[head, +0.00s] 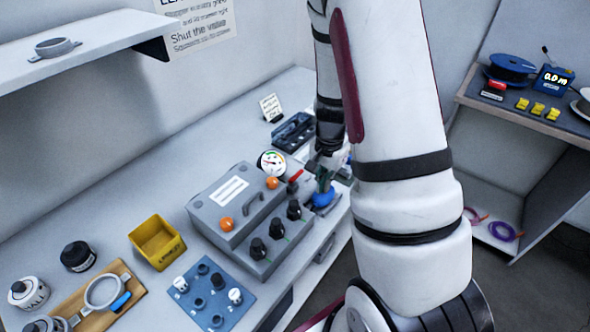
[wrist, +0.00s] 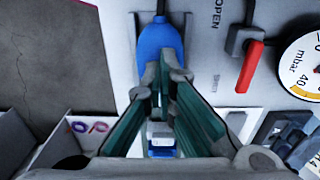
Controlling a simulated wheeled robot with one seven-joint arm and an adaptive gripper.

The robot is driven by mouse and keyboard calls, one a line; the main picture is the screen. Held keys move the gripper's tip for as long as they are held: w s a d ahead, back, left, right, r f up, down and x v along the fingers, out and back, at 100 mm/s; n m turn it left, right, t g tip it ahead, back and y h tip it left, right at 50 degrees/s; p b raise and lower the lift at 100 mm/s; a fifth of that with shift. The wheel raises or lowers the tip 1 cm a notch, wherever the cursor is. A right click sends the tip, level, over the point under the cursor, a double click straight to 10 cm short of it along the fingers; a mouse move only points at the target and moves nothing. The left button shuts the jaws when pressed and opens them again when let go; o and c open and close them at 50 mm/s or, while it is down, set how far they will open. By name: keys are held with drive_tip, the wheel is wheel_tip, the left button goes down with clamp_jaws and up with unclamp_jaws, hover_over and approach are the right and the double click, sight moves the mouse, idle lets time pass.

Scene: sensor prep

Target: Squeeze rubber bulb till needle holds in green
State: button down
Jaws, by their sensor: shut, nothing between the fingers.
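The blue rubber bulb (wrist: 160,45) lies on the grey panel, directly beyond my fingertips in the wrist view. It also shows in the head view (head: 323,198). My gripper (wrist: 163,68) is shut and empty, its tips at the near end of the bulb; I cannot tell whether they touch it. In the head view my gripper (head: 321,178) is above the bulb. The round mbar gauge (wrist: 306,68) is cut off by the right edge of the wrist view. In the head view the gauge (head: 271,163) is too small to read its needle surely.
A red valve lever (wrist: 250,66) sits between bulb and gauge, its handle angled toward the SHUT side. A grey case (head: 236,208) with black knobs stands left of my gripper. A yellow bin (head: 157,242) and blue tray (head: 208,296) stand farther left.

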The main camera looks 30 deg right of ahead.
drive_tip(key=shift+f+b, duration=0.3)
drive_tip(key=shift+f, duration=0.15)
idle(0.5)
drive_tip(key=shift+r+p, duration=2.5)
drive_tip(key=shift+r, duration=1.05)
wheel_tip(320, 180, down, 2)
drive_tip(key=n+b, duration=0.1)
drive_tip(key=n, duration=0.5)
drive_tip(key=shift+w, duration=0.1)
drive_tip(key=shift+f+b, duration=0.45)
drive_tip(key=shift+f, duration=0.45)
